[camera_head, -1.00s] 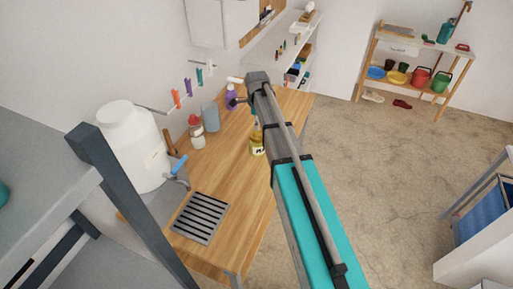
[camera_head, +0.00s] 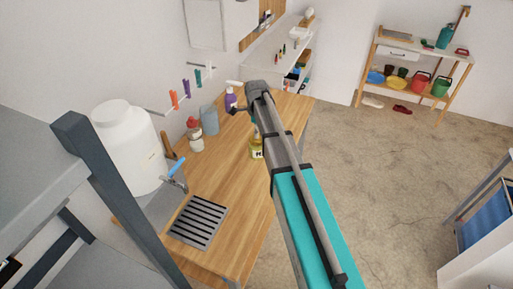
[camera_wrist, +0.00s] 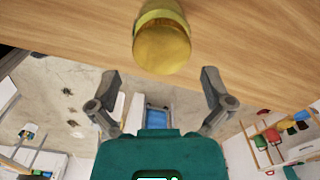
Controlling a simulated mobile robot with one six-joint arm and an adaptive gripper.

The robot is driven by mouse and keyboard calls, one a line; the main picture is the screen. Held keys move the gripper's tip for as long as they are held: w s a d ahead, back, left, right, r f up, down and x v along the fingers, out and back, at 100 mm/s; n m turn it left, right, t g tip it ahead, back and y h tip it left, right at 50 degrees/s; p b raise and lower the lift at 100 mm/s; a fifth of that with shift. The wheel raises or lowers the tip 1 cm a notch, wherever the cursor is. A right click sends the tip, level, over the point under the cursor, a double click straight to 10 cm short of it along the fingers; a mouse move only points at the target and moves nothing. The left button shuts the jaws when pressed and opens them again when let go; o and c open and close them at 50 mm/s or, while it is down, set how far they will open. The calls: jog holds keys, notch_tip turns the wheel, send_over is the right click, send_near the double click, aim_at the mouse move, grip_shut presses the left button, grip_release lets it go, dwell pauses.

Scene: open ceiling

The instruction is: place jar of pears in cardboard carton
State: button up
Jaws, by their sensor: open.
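A yellow container with a pale label (camera_head: 257,152), possibly the jar of pears, stands on the wooden counter (camera_head: 240,190), partly hidden by my arm. In the wrist view a round yellow end and body (camera_wrist: 162,45) show against the wood, just beyond my fingers. My gripper (camera_wrist: 160,76) is open and empty, its two fingers spread wide and apart from the yellow container. In the head view my arm hides most of the gripper. I cannot make out a cardboard carton in either view.
A large white canister (camera_head: 127,147) stands at the left. A shelf with coloured pots (camera_head: 410,70) stands at the back right.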

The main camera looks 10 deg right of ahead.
jog(key=shift+d+f+b, duration=0.15)
jog(key=shift+f+b, duration=2.35)
jog(key=shift+f, duration=0.05)
jog(key=c, duration=1)
jog(key=shift+c, duration=0.2)
jog(key=shift+w+r, duration=0.1)
jog(key=shift+r, duration=0.1)
notch_tip(320, 180, up, 2)
jog(key=shift+p, duration=1.25)
jog(key=s+d+r+p, duration=0.5)
jog(key=s+r+p, duration=0.5)
jog(key=s, duration=0.3)
jog(key=shift+d+r+p, duration=0.15)
jog(key=shift+r+p, duration=0.15)
jog(key=shift+r, duration=0.05)
